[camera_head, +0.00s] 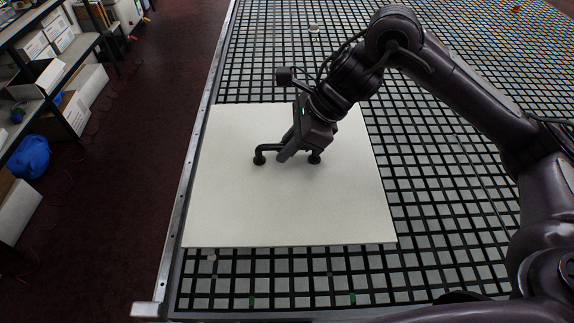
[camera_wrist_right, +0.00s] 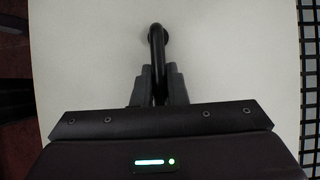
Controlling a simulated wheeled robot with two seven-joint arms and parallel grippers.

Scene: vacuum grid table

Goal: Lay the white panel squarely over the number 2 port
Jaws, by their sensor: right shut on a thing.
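The white panel (camera_head: 290,215) is a flat square board over the left part of the grid table, close to the table's metal side rail. A black handle (camera_head: 268,149) stands on the panel's face. My right gripper (camera_head: 287,155) is shut on this handle. The right wrist view shows both fingers (camera_wrist_right: 158,85) on either side of the black bar (camera_wrist_right: 157,45), with the white panel (camera_wrist_right: 90,60) behind. I cannot tell whether the panel touches the grid or is slightly above it. No number 2 port shows; it may be under the panel. My left gripper is not in view.
The black grid table (camera_head: 450,200) extends to the right and back, mostly clear. A metal rail (camera_head: 200,130) edges its left side. Small green marks (camera_head: 352,298) lie near the front. Shelves with boxes (camera_head: 50,75) stand across the dark red floor at left.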

